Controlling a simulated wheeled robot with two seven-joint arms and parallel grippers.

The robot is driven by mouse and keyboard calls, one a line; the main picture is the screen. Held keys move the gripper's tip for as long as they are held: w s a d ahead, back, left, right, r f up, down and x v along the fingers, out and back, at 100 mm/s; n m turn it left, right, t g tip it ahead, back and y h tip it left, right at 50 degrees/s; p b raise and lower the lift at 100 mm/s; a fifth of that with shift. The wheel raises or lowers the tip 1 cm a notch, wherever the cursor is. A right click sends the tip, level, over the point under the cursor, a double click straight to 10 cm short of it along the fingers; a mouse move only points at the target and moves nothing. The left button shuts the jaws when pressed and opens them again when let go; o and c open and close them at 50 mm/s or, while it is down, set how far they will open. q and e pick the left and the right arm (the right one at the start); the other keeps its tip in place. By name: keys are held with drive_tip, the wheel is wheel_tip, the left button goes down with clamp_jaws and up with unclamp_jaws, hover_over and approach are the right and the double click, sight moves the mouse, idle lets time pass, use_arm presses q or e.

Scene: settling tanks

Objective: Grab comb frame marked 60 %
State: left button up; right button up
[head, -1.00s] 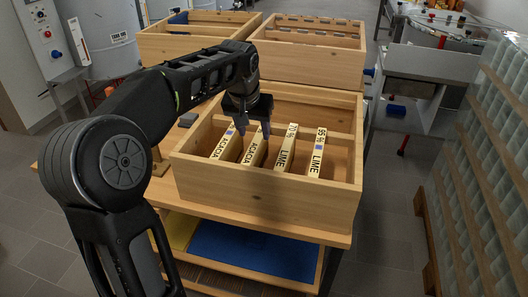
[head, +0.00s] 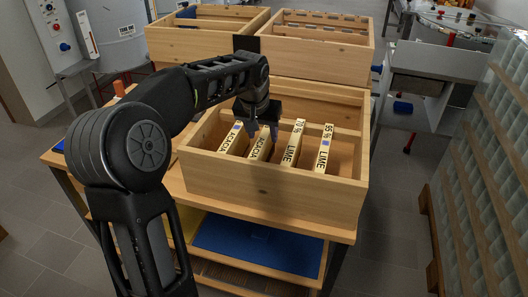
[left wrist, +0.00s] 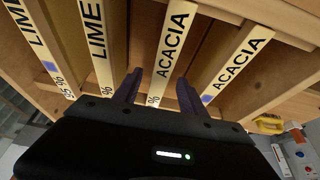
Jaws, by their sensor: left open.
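Several cream comb frames stand in a row in an open wooden box (head: 270,193). Two read ACACIA: the left one (head: 231,138) and the second one (head: 260,148). Two read LIME: one (head: 291,150) seems marked 70 %, and the right one (head: 324,150) is marked 95 %. My left gripper (head: 262,134) is open, pointing down over the second ACACIA frame. In the left wrist view its fingers (left wrist: 158,92) lie on either side of that frame (left wrist: 174,42); only a "%" sign shows there, its number hidden. No 60 % mark is legible. My right gripper is not seen.
Two more wooden boxes stand behind, at left (head: 195,45) and right (head: 318,57). A blue panel (head: 258,250) lies on the shelf below the table. A glass-block rack (head: 490,170) stands at right, with floor between it and the table.

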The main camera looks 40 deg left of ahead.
sight(263, 136)
use_arm(q)
drive_tip(key=x, duration=0.3)
drive_tip(key=shift+w+f, duration=0.2)
drive_tip(key=shift+f, duration=0.15)
drive_tip(key=shift+c, duration=0.2)
clamp_jaws()
idle(0.4)
drive_tip(key=shift+r, duration=0.1)
idle(0.8)
